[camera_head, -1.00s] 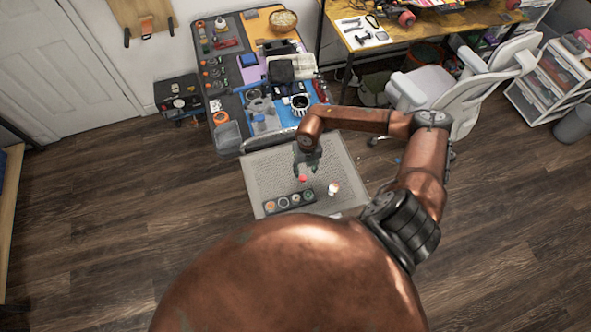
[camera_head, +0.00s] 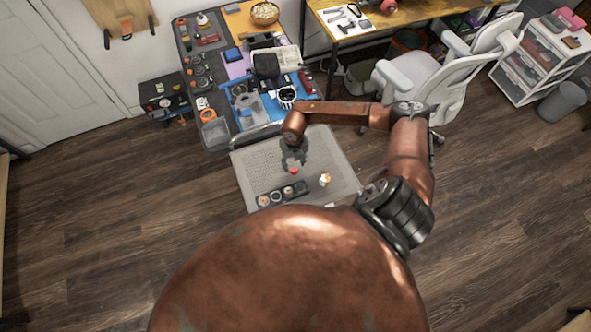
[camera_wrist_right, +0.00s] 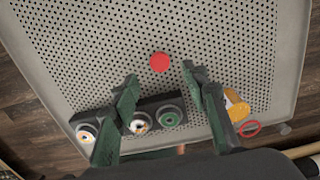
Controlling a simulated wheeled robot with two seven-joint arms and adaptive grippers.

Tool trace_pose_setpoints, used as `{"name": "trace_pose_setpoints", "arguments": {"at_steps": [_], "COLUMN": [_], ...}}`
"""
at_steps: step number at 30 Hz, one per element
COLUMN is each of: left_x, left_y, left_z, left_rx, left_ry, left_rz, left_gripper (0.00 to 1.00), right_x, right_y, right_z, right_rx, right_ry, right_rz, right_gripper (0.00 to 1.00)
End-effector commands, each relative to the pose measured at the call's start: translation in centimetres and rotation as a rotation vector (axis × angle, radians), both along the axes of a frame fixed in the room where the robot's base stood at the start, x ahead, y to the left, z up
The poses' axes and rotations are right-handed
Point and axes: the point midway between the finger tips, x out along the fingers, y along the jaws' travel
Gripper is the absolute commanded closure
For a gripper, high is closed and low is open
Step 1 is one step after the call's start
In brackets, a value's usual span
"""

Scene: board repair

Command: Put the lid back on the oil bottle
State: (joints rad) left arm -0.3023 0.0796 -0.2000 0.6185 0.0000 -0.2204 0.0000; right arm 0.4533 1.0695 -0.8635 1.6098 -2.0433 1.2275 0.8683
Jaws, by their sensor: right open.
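A round red lid (camera_head: 294,170) lies on the perforated grey tray top (camera_head: 345,170). In the right wrist view the lid (camera_wrist_right: 160,62) shows just beyond and between my fingertips. My right gripper (camera_head: 293,159) is over the tray near the lid; in the wrist view its green fingers (camera_wrist_right: 160,78) are spread with nothing between them. A small white and yellow bottle (camera_head: 325,179), probably the oil bottle, stands right of the lid. In the wrist view this bottle (camera_wrist_right: 236,106) is partly hidden by the right finger, with a red ring (camera_wrist_right: 250,128) at its end. My left gripper is not visible.
A dark holder (camera_head: 283,195) with several round-topped containers sits near the tray's front, left of the bottle. A cluttered workbench (camera_head: 225,90) is behind the tray, and a white office chair (camera_head: 440,85) is at the back right. Much of the tray top is clear.

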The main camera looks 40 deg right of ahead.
Motion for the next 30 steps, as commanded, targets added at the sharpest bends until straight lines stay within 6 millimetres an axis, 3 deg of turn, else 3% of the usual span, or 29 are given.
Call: {"name": "trace_pose_setpoints", "arguments": {"at_steps": [12, 23, 30], "left_x": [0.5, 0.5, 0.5], "left_y": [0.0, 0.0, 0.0], "left_z": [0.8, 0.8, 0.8], "left_rx": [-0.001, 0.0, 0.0], "left_ry": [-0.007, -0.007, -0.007], "left_rz": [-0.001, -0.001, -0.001], "left_gripper": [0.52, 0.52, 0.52], "right_x": [-0.1, -0.1, -0.1], "right_y": [0.0, -0.1, -0.1], "right_z": [-5.0, -5.1, -5.1], "right_rx": [0.001, 0.001, 0.0], "right_ry": [0.003, 0.002, 0.001], "right_rz": [-0.002, -0.001, -0.001], "right_gripper": [0.59, 0.59, 0.75]}}
